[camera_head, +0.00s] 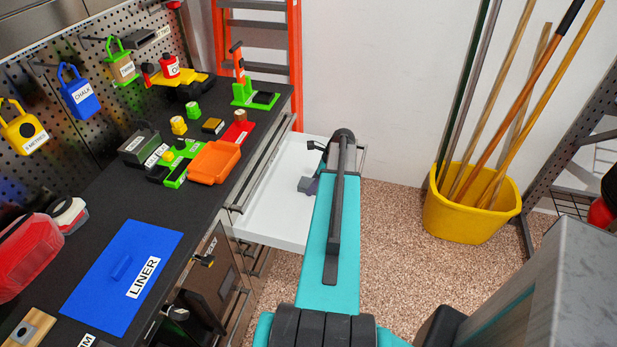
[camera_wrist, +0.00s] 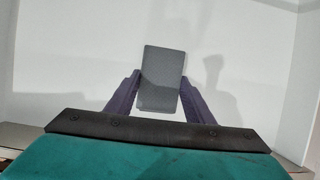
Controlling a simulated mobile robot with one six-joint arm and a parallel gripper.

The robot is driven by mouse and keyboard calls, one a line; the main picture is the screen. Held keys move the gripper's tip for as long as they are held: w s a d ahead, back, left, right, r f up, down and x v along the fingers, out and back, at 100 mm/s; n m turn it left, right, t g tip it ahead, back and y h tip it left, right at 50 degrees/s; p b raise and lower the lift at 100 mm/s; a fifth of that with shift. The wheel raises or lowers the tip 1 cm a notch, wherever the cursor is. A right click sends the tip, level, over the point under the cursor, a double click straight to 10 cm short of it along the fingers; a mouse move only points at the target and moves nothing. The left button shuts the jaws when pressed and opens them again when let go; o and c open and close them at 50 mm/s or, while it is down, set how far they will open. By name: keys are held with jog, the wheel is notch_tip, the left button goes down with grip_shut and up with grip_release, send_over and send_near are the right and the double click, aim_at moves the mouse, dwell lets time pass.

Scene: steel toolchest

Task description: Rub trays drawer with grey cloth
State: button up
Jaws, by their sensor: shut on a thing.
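The open drawer (camera_head: 272,212) is white inside and pulled out from the toolchest at the middle of the head view. Its bare white floor fills most of the wrist view (camera_wrist: 60,60). My gripper (camera_wrist: 161,92) is shut on the grey cloth (camera_wrist: 163,70), a small grey block-like pad between its two purple fingers. In the head view the grey cloth (camera_head: 306,185) shows over the drawer, left of my teal arm, which hides part of the drawer's right side. I cannot tell whether the cloth touches the drawer floor.
The black worktop holds an orange tray (camera_head: 214,161), a blue liner panel (camera_head: 122,275) and several small tools. An orange ladder (camera_head: 296,60) stands behind the drawer. A yellow bucket (camera_head: 468,215) with poles stands at right. The speckled floor between is clear.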

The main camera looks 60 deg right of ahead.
aim_at(306, 198)
jog(key=shift+w+d, duration=0.15)
jog(key=shift+d, duration=0.3)
jog(key=shift+w+d+f, duration=0.1)
jog(key=shift+d+f, duration=0.05)
jog(key=shift+d, duration=0.1)
jog(key=shift+w+d, duration=0.2)
jog(key=shift+d, duration=0.7)
jog(key=shift+b, duration=0.45)
jog(key=shift+a, duration=0.5)
jog(key=shift+s+a+r+p, duration=0.1)
jog(key=shift+s+a+p, duration=0.15)
jog(key=shift+a, duration=0.6)
jog(key=shift+s+a+r+p, duration=0.1)
jog(key=shift+s+a, duration=0.15)
jog(key=shift+a, duration=0.55)
jog(key=shift+s+a, duration=0.35)
jog(key=shift+a, duration=0.55)
jog(key=shift+s+a, duration=0.3)
jog(key=shift+a, duration=0.6)
jog(key=shift+s+d+r+p, duration=0.1)
jog(key=shift+r+p, duration=0.2)
jog(key=shift+p, duration=0.2)
jog(key=shift+r+p, duration=0.3)
jog(key=shift+r, duration=0.6)
notch_tip(306, 198, up, 6)
jog(key=p, duration=0.4)
jog(key=shift+f, duration=0.25)
